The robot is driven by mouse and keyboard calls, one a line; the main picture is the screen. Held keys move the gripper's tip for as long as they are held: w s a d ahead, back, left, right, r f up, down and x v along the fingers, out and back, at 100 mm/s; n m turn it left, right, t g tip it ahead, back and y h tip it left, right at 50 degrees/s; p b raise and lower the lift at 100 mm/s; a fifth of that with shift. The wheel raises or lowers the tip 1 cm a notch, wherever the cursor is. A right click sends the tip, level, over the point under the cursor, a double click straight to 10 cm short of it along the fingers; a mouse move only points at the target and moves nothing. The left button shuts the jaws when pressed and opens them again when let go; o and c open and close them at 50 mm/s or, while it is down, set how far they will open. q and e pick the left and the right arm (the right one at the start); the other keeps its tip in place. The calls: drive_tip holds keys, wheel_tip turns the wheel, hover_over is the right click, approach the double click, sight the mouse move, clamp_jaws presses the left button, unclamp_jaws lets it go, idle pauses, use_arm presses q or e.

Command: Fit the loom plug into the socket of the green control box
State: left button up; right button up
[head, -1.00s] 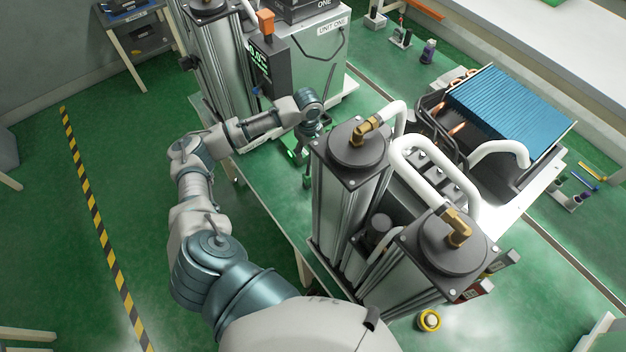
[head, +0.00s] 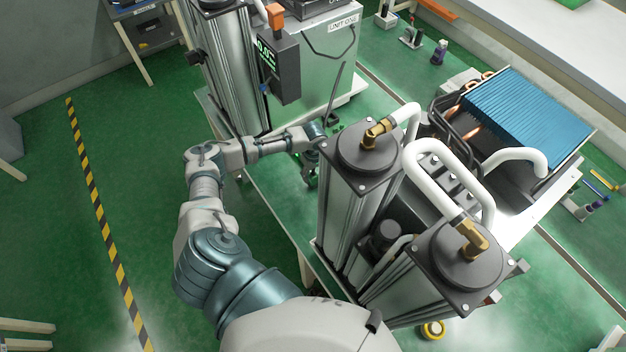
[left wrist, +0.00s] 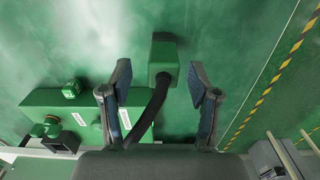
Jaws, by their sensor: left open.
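In the left wrist view a green block (left wrist: 164,58) on a thick black cable (left wrist: 150,112) looks like the loom plug. It lies between and just beyond the fingertips of my left gripper (left wrist: 162,78), which is open with a finger on each side; I see no grip on it. A long green box (left wrist: 60,105) with white labels, which looks like the control box, is left of the gripper. I cannot make out its socket clearly. In the head view my left gripper (head: 311,172) is low beside the front column, partly hidden. My right gripper is out of view.
Tall sieve columns (head: 342,215) with white hoses stand close right of my left arm. A blue-finned cooler (head: 525,115) is at the right.

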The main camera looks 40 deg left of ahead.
use_arm(q)
drive_tip(key=f, duration=0.3)
drive_tip(key=shift+s+a, duration=0.15)
drive_tip(key=shift+a, duration=0.05)
drive_tip(key=shift+d+f, duration=0.1)
drive_tip(key=shift+f, duration=0.4)
drive_tip(key=shift+d, duration=0.1)
drive_tip(key=shift+r, duration=0.1)
drive_tip(key=c, duration=0.4)
clamp_jaws()
wheel_tip(320, 180, up, 10)
